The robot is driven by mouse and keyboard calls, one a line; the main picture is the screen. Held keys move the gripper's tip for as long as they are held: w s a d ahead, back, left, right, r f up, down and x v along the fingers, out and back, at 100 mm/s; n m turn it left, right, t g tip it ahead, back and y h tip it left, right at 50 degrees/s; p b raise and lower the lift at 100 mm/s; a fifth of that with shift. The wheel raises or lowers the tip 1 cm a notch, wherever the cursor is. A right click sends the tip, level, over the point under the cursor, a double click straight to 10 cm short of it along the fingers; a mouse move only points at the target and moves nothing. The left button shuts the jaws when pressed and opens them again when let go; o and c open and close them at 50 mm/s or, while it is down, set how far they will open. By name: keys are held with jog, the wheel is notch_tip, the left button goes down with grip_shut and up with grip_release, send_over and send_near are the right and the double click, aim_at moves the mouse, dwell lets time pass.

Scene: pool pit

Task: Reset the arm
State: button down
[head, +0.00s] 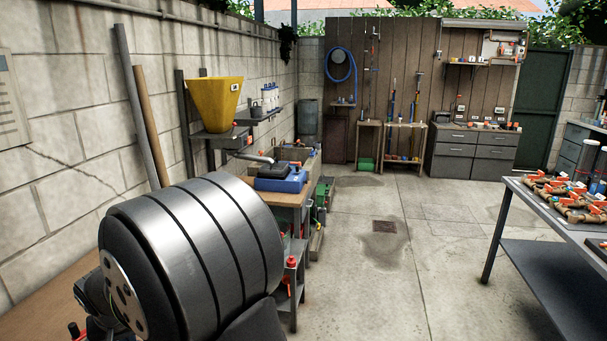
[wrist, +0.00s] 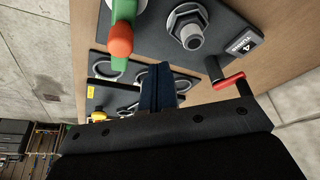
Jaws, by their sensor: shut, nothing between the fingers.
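In the wrist view, my gripper (wrist: 160,82) shows as two dark blue fingers pressed together, shut and empty. It is over a wooden surface (wrist: 285,35) with dark plates on it. A dark plate (wrist: 222,52) with a label carries a threaded metal fitting (wrist: 188,27). Another plate (wrist: 100,103) with metal rings lies partly hidden behind the fingers. I cannot tell how far the fingers are from it. In the head view, a large part of my own arm fills the lower left, and the gripper is hidden.
In the wrist view, a green part with an orange end (wrist: 121,42) and a red-handled lever (wrist: 228,81) stand close to the fingers. In the head view, a blue case (head: 281,180) sits on a bench, a fittings-laden table (head: 525,250) stands right, and the middle floor (head: 400,270) is clear.

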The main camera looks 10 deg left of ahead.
jog(key=w+a+m+h, duration=0.1)
jog(key=w+a+m, duration=0.2)
jog(key=w+m, duration=0.15)
jog(key=v, duration=0.9)
jog(key=shift+r+n+t, duration=0.25)
jog(key=shift+n+t, duration=0.05)
jog(key=shift+n, duration=0.05)
